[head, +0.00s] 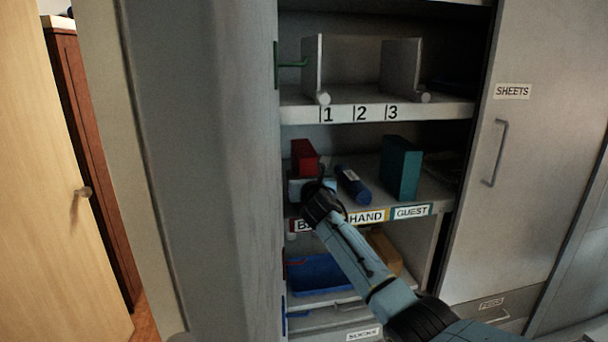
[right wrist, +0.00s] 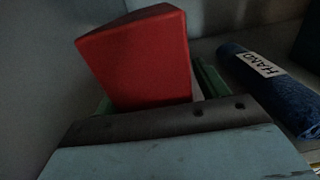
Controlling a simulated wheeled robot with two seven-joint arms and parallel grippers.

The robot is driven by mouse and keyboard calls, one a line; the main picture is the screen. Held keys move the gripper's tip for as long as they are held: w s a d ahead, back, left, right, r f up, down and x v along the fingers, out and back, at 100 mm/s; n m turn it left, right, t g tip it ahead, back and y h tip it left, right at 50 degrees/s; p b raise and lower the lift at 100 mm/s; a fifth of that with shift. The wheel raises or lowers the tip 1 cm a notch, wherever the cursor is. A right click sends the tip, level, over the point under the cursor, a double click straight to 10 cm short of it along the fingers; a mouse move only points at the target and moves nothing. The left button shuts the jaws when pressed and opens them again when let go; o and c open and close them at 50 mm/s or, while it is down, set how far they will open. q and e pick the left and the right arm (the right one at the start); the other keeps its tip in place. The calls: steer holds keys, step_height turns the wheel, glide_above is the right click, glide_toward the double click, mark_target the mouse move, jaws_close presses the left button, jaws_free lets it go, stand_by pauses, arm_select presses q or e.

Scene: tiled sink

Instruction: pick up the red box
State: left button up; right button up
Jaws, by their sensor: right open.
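The red box (head: 304,157) stands on the middle shelf at its left end, close to the cabinet's left side. It also shows large in the right wrist view (right wrist: 145,58), with its lower part hidden by my gripper. My right gripper (head: 318,184) reaches onto this shelf just in front of the box. In the right wrist view its green fingers (right wrist: 158,88) show to the left and right of the box's lower part, apart and not closed on it. How deep the box sits between them is hidden. My left gripper is out of view.
A blue rolled towel (head: 353,184) labelled HAND lies just right of my gripper. A teal box (head: 401,168) stands further right. The shelf above (head: 365,107), numbered 1 to 3, limits height. A blue tray (head: 318,274) sits below. A sliding door (head: 545,180) covers the right side.

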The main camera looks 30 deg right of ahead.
steer(key=c, duration=1.2)
steer(key=shift+r, duration=0.1)
steer(key=shift+c, duration=0.5)
steer(key=shift+r, duration=0.1)
